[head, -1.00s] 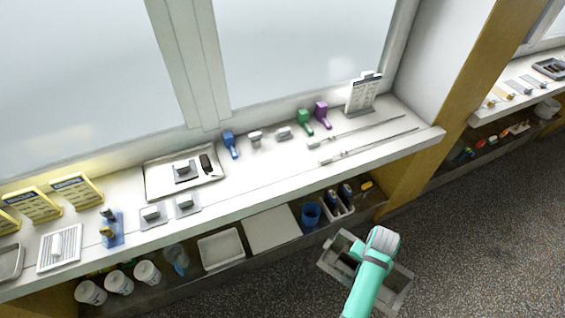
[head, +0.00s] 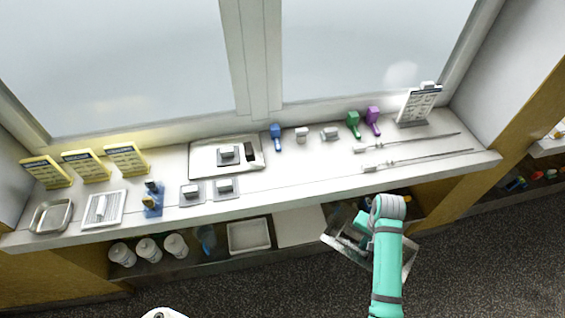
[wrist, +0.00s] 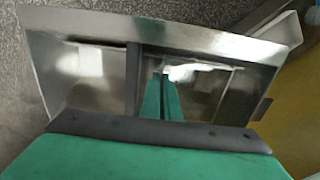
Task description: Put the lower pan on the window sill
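The lower pan is a shiny grey metal pan (head: 345,251) with a flared rim, in front of the low shelf at the right and below the sill edge. It looks tilted, and my arm covers part of it. In the wrist view the pan (wrist: 215,38) fills much of the picture, with a dark crosspiece inside. My gripper (wrist: 160,95) reaches into the pan with its teal fingers close together, apparently shut on an inner part; the contact itself is hard to see. The white window sill (head: 300,188) runs across the head view, above and behind the pan.
The sill holds a metal tray (head: 255,163), yellow signs (head: 88,165), blue, green and purple tools (head: 373,120), long thin rods (head: 415,160) and a sign stand (head: 418,105). Bare sill shows along the front middle. White tubs (head: 150,250) and a white bin (head: 248,236) stand on the shelf below.

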